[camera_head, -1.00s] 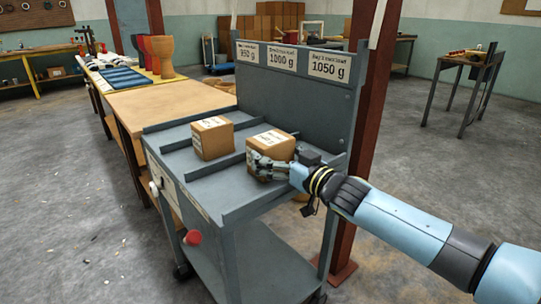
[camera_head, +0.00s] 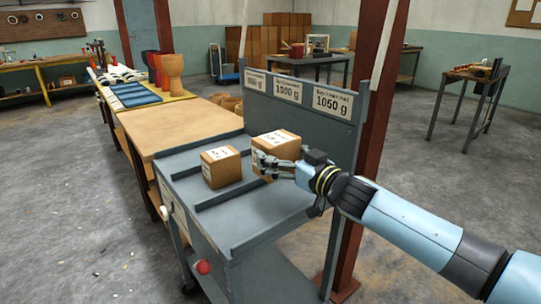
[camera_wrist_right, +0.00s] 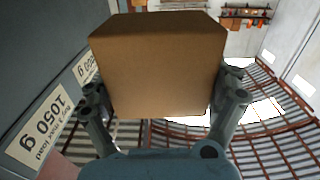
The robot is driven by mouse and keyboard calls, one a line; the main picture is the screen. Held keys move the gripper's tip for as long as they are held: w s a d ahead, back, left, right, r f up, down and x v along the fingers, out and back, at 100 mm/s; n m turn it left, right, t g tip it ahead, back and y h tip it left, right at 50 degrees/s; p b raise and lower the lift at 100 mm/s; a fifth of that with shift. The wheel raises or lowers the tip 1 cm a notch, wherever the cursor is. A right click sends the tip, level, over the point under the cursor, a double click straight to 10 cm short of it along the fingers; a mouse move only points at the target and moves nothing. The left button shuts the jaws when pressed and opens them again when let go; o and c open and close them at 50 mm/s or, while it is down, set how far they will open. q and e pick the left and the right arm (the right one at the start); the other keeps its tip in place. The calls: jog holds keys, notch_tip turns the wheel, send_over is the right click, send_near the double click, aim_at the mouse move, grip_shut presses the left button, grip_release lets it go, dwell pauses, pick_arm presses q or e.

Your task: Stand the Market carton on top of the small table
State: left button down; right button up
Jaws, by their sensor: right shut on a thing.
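My right gripper (camera_head: 265,165) is shut on a brown cardboard carton (camera_head: 279,150) with a white label on top. It holds the carton upright, apparently raised a little above the grey cart's (camera_head: 265,222) sloped deck. In the right wrist view the carton (camera_wrist_right: 158,72) fills the space between the fingers of the right gripper (camera_wrist_right: 163,100). A second, smaller-looking carton (camera_head: 221,170) stands on the deck to the left. Label names are too small to read, so I cannot tell which is Market. A small dark-legged table (camera_head: 476,74) stands at the right back. The left gripper is out of view.
The cart's back panel bears weight signs (camera_head: 288,91), behind the held carton. A rust-red post (camera_head: 378,110) rises beside it. A dark table (camera_head: 312,60) stands farther back. Floor at right is clear.

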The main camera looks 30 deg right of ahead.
jog(key=shift+r, duration=0.55)
jog(key=shift+a+r, duration=0.1)
jog(key=shift+r, duration=0.1)
jog(key=s+a+r, duration=0.2)
jog(key=s+r, duration=0.1)
jog(key=r, duration=0.2)
jog(key=shift+s+a+r, duration=0.25)
jog(key=shift+s+a, duration=0.1)
jog(key=s+a+r+n+y, duration=0.1)
jog(key=s+a+r+y, duration=0.1)
jog(key=s+a, duration=0.1)
jog(key=s+a+r+n+g+y, duration=0.1)
jog(key=s+a+r+n+y, duration=0.1)
jog(key=a, duration=0.3)
jog(key=s+a+r+n+g+y, duration=0.1)
jog(key=s+a+r+n+y, duration=0.1)
jog(key=s+a+r+y, duration=0.1)
jog(key=shift+s+a+r+y, duration=0.3)
jog(key=shift+s+a+r, duration=0.45)
jog(key=shift+s+a, duration=0.25)
jog(key=shift+d, duration=0.1)
jog(key=shift+d, duration=0.1)
